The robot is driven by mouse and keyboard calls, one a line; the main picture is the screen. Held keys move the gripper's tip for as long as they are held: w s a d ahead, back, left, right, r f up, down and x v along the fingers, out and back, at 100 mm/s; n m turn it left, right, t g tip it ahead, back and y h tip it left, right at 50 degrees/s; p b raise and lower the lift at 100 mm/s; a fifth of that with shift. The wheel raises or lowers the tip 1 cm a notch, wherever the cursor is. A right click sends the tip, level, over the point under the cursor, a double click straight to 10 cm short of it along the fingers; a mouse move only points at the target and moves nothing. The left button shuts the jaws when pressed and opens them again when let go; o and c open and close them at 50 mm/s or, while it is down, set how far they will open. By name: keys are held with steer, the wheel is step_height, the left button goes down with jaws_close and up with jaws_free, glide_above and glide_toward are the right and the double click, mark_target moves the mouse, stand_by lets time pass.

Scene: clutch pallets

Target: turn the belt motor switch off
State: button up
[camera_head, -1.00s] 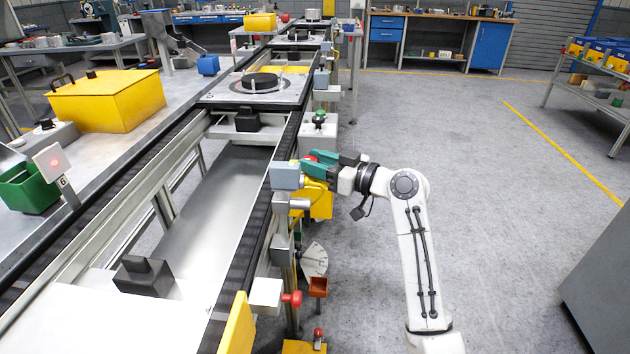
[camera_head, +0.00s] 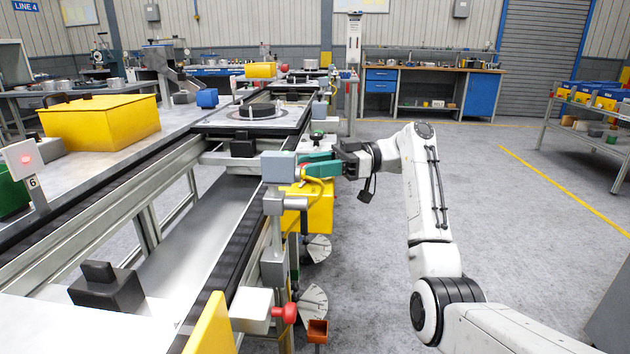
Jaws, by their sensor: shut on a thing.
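My gripper (camera_head: 308,166), with teal fingers, is at the right face of a grey box (camera_head: 278,167) on a post along the conveyor's right side. The box looks like the belt motor switch; no label on it is readable. Whether the knob stands at on or off cannot be seen. A yellow cable runs from the box side down to a yellow housing (camera_head: 318,212) below the gripper.
A white box with a red knob (camera_head: 285,313) stands nearer along the rail. The belt (camera_head: 225,265) and a pallet (camera_head: 260,118) lie left. The floor to the right (camera_head: 480,210) is clear.

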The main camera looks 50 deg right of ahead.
steer(key=shift+w+d+f+n+g+y+b, duration=0.15)
steer(key=shift+n+g+y+b, duration=0.2)
steer(key=shift+n+g+b, duration=0.45)
steer(key=shift+a+f+n+g+y+b, duration=0.1)
steer(key=shift+n+g+y+b, duration=0.3)
steer(key=shift+g+b, duration=0.7)
steer(key=shift+w+r+n+g+y+b, duration=0.1)
steer(key=shift+n+g+y+b, duration=0.15)
steer(key=shift+n+g+b, duration=1.3)
steer(key=o, duration=1)
steer(key=shift+r+m+t+b, duration=0.1)
steer(key=shift+m+t+b, duration=0.25)
steer(key=shift+m, duration=0.3)
steer(key=shift+d, duration=0.15)
